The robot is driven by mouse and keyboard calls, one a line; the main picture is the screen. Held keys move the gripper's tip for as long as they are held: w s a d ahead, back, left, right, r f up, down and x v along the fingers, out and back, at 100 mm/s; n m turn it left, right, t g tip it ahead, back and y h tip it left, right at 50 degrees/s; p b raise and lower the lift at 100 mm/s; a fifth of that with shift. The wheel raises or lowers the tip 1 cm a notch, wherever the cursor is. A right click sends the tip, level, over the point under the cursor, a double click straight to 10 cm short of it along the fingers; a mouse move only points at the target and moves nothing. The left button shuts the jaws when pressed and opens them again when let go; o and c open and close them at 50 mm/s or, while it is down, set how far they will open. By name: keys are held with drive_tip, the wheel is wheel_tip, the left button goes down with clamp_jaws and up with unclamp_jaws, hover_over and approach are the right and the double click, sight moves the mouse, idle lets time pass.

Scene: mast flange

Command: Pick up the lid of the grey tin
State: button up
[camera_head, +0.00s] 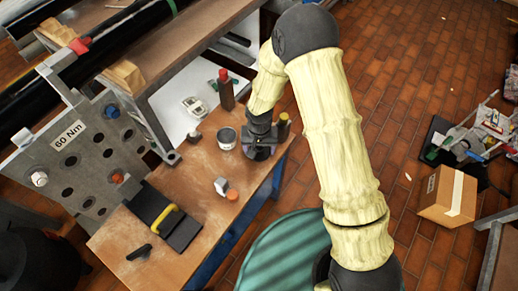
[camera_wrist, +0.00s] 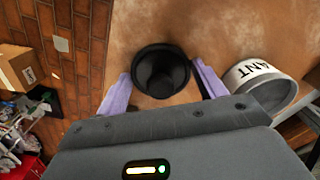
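The grey tin (camera_head: 226,138) stands on the wooden bench, just left of my gripper (camera_head: 262,153). In the wrist view the tin (camera_wrist: 282,92) is at the right, with a white label ending in "ANT"; I cannot tell from either view whether its lid is on. My gripper (camera_wrist: 161,72) points down at the bench with its two pale purple fingers apart. A round black piece with a raised middle (camera_wrist: 161,72) shows between the fingers. I see no clear grip on it, and I cannot tell whether it is a lid. My gripper hides this spot in the head view.
A red-topped bottle (camera_head: 226,92) stands behind the tin. A dark bottle with a yellowish top (camera_head: 283,122) is close right of my gripper. A flange plate (camera_head: 75,160) rises at left.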

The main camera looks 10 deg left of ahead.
sight(259, 148)
drive_tip(key=shift+r, duration=0.1)
drive_tip(key=shift+c, duration=0.2)
wheel_tip(259, 148, up, 10)
drive_tip(key=shift+f+p, duration=0.1)
drive_tip(key=shift+p, duration=0.25)
idle(0.5)
